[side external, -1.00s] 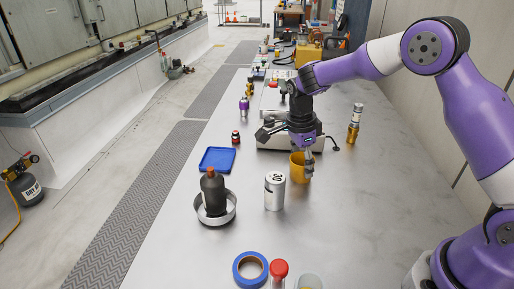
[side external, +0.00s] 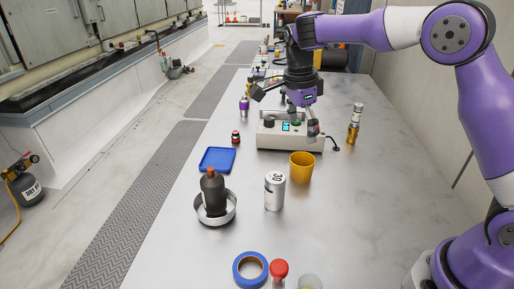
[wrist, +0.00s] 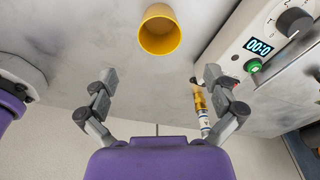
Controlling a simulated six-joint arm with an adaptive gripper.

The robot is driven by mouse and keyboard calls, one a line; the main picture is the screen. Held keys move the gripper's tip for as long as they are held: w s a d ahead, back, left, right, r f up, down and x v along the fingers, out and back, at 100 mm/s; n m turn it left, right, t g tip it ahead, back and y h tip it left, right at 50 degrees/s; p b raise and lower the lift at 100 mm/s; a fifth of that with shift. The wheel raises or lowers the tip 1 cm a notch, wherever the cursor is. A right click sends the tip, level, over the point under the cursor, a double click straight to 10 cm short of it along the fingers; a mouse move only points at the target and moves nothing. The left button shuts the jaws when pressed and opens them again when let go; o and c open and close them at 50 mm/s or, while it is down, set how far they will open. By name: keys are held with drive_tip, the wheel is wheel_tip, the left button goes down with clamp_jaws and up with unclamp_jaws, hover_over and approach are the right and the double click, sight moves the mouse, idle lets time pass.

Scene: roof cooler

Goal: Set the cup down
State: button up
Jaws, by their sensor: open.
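The yellow cup (side external: 302,167) stands upright on the metal table, just in front of the white device with a display. It also shows in the wrist view (wrist: 160,30), its mouth facing the camera and its inside looking empty. My gripper (side external: 286,120) is above the table, higher than the cup and apart from it. Its fingers are spread wide with nothing between them, as the wrist view shows (wrist: 158,82).
The white device (side external: 290,133) stands behind the cup. A silver can (side external: 275,191) is close by at left. A dark bottle (side external: 213,190) stands in a round dish (side external: 232,213). A blue tray (side external: 217,160) and blue tape (side external: 239,277) lie on the table. The table's right side is mostly clear.

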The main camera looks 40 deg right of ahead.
drive_tip(key=s+r+n+t, duration=0.3)
drive_tip(key=s+r+n, duration=0.6)
drive_tip(key=n, duration=0.2)
drive_tip(key=s+a+f+n+t, duration=0.1)
drive_tip(key=s+n, duration=0.3)
drive_tip(key=n, duration=0.1)
drive_tip(key=s+a+f+n+t+y, duration=0.1)
drive_tip(key=s+f+n+t, duration=0.1)
drive_tip(key=s+n, duration=0.3)
drive_tip(key=shift+a+f+n, duration=0.3)
drive_tip(key=shift+a+n, duration=0.05)
drive_tip(key=shift+n, duration=0.25)
